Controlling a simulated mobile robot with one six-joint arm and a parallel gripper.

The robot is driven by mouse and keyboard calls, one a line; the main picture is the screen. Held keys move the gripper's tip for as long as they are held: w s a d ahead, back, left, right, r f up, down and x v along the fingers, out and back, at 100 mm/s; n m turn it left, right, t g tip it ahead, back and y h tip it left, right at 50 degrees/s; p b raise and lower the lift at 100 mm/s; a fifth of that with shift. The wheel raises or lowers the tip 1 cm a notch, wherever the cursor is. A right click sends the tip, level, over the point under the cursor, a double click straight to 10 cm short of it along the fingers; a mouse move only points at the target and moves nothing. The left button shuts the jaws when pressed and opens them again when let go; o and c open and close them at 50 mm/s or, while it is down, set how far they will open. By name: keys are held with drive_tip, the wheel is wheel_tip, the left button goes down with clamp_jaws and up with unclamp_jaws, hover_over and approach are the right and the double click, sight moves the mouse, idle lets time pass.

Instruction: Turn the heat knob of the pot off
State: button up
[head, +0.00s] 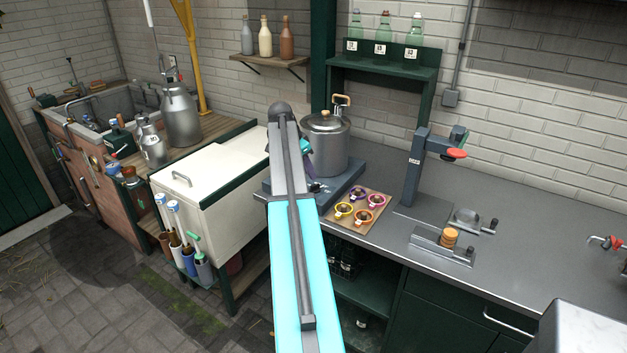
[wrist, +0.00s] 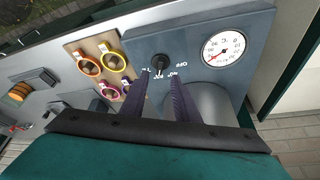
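The silver pot (head: 327,150) with a lid stands on a blue-grey heater base (head: 349,179) on the counter. In the wrist view the base's front panel (wrist: 202,22) carries a black heat knob (wrist: 160,64) with white markings beside it and a round white dial (wrist: 223,47). My gripper (wrist: 164,82) is open, its two dark fingers apart. The knob shows between and just beyond the fingertips; I cannot tell whether they touch it. Which mark the knob points at is too small to tell. In the head view my arm hides the knob and most of my gripper.
A wooden board (head: 333,217) with several coloured ring-like pieces lies right of the base. A grey stand (head: 413,170) with a red part is farther right. A white chest (head: 215,190) stands left. The counter behind the stand is clear.

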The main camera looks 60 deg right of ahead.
sight(313, 185)
drive_tip(key=shift+p+x, duration=0.85)
drive_tip(key=shift+x, duration=2.4)
clamp_jaws()
